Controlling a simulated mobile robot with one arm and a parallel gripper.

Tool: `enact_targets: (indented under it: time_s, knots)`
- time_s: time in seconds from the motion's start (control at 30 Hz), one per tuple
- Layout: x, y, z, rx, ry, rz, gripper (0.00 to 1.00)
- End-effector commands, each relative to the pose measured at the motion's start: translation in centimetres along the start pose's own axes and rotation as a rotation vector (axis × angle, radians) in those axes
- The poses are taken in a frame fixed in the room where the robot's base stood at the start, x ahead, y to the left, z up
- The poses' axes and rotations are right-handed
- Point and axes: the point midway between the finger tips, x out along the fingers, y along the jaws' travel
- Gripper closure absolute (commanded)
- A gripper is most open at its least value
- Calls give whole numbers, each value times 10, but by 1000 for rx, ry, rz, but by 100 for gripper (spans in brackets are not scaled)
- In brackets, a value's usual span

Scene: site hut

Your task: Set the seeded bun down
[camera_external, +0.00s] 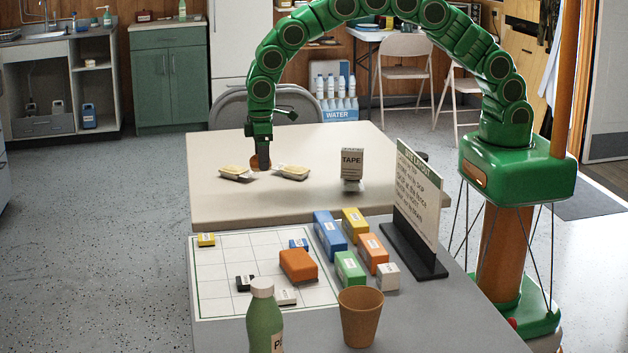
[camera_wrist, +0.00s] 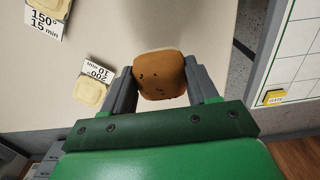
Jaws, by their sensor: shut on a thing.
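The seeded bun (camera_wrist: 160,74) is round and brown with a few dark specks. It sits between the two grey fingers of my gripper (camera_wrist: 163,88), which is shut on it. In the external view my gripper (camera_external: 263,160) points down over the beige table (camera_external: 320,205), and the bun (camera_external: 254,161) shows partly behind the fingers. Whether the bun touches the table is not clear. Two pale yellow pieces with printed cards lie near it: one left (camera_external: 236,172), one right (camera_external: 291,172). In the wrist view, one card reads "200 10 min" (camera_wrist: 96,71), the other "150° 15 min" (camera_wrist: 44,18).
A box marked TAPE (camera_external: 352,163) stands on the table to the right. In front, a grey table holds a white grid sheet (camera_external: 220,262), several coloured blocks, a sign (camera_external: 415,195), a green bottle (camera_external: 263,320) and a brown cup (camera_external: 360,318). The beige table's front left is clear.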

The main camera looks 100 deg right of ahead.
Motion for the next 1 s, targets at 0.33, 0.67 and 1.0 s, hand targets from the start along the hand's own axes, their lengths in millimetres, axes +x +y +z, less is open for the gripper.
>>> enact_targets:
  time_s: [0.33,0.67,1.0]
  knots:
    - [32,1,-26,0,1,0,72]
    - [45,2,-38,0,2,0,72]
    - [74,2,-41,0,-3,0,72]
